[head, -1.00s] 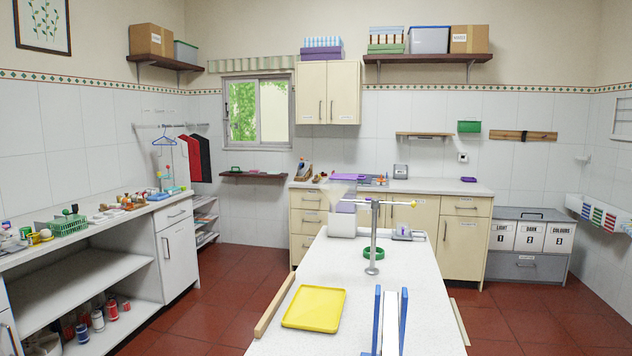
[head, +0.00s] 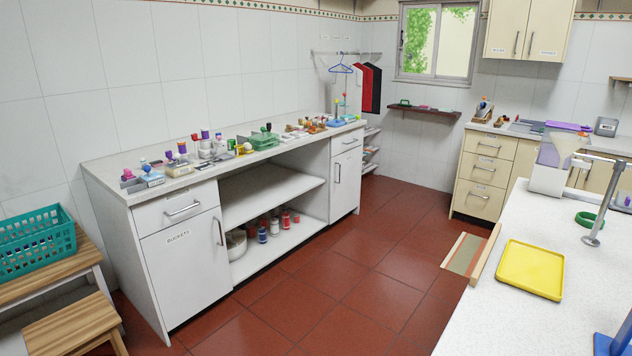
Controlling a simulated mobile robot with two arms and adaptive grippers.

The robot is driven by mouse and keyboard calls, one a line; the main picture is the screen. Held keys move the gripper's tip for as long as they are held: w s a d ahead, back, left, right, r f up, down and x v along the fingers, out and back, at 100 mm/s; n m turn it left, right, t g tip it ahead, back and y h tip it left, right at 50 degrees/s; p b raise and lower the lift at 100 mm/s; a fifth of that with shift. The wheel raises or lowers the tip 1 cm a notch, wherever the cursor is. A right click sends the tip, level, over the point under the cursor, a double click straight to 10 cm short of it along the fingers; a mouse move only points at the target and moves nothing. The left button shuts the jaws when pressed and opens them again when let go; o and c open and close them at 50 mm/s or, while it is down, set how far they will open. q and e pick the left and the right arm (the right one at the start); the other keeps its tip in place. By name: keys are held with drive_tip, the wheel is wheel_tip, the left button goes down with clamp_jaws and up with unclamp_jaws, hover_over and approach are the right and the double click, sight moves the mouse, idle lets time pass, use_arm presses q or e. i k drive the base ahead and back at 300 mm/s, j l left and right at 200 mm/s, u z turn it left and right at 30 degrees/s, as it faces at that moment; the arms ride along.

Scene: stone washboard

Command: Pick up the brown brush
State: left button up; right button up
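I cannot single out the brown brush for sure. Small brown and orange items (head: 312,125) lie toward the far end of the white left counter (head: 190,187), too small to tell apart. More brown items (head: 484,110) stand on the far counter beside the window, also too small to name. Neither of my grippers shows in the head view.
A yellow tray (head: 531,269) lies on the white table (head: 484,318) at the right. A teal basket (head: 36,243) stands on a wooden bench at the left. A green wire rack (head: 262,140) sits on the left counter. Red floor (head: 340,285) between is clear.

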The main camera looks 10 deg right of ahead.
sight(499, 124)
drive_tip(key=i+j+u, duration=0.15)
drive_tip(key=i+j, duration=0.2)
drive_tip(key=i+j+u, duration=0.1)
drive_tip(key=i+j, duration=0.2)
drive_tip(key=i, duration=0.2)
drive_tip(key=i+j+u, duration=0.15)
drive_tip(key=i+j, duration=0.15)
drive_tip(key=i+l+z, duration=0.15)
drive_tip(key=i+z, duration=1.05)
drive_tip(key=i+j+z, duration=0.2)
drive_tip(key=z, duration=0.15)
drive_tip(key=i+j+z, duration=0.1)
drive_tip(key=i+z, duration=0.3)
drive_tip(key=i, duration=3.2)
